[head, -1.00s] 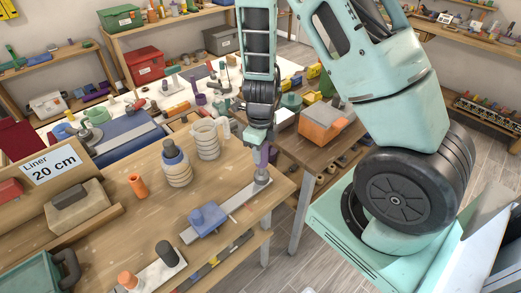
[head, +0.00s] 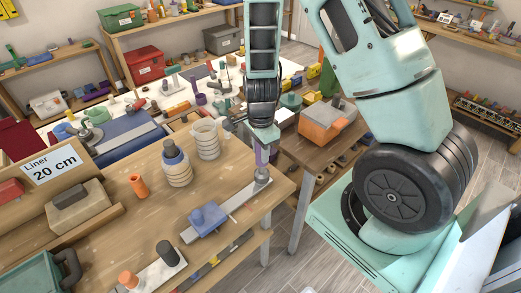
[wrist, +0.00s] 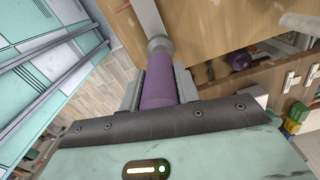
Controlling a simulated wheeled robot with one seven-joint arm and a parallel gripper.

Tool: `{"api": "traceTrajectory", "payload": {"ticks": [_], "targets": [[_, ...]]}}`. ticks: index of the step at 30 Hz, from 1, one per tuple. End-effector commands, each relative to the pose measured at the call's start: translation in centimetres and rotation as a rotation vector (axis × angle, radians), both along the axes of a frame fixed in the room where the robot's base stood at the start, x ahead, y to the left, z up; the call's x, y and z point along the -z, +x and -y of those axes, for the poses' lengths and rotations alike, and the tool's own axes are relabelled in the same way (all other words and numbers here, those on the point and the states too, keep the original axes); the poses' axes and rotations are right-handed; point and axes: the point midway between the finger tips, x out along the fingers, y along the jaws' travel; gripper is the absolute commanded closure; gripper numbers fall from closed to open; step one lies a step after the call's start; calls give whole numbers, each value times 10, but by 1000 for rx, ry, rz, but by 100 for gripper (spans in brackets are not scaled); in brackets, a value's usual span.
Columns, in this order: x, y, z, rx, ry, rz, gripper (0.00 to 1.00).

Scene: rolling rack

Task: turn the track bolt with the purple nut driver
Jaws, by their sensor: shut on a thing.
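The purple nut driver (head: 262,157) stands about upright at the right end of a metal track (head: 236,199) on the wooden bench. My gripper (head: 262,140) is shut on its purple handle from above. In the wrist view the handle (wrist: 158,82) sits between both fingers, and its grey lower end (wrist: 159,45) is over the end of the track (wrist: 148,16). The track bolt is hidden under the driver, so I cannot see how the two meet. A blue carriage (head: 208,218) sits on the track, left of the driver.
An orange cylinder (head: 138,186) is farther left. A side table with an orange-and-grey box (head: 326,122) is to the right. The bench edge is close to the driver.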

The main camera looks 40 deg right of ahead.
Motion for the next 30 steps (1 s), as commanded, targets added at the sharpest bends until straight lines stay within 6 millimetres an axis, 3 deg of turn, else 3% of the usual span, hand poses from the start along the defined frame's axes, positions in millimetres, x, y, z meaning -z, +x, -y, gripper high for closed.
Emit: {"api": "traceTrajectory", "payload": {"ticks": [5, 30], "targets": [[-4, 0, 0, 15, 0, 1, 100], [-60, 0, 0, 19, 0, 1, 100]]}}
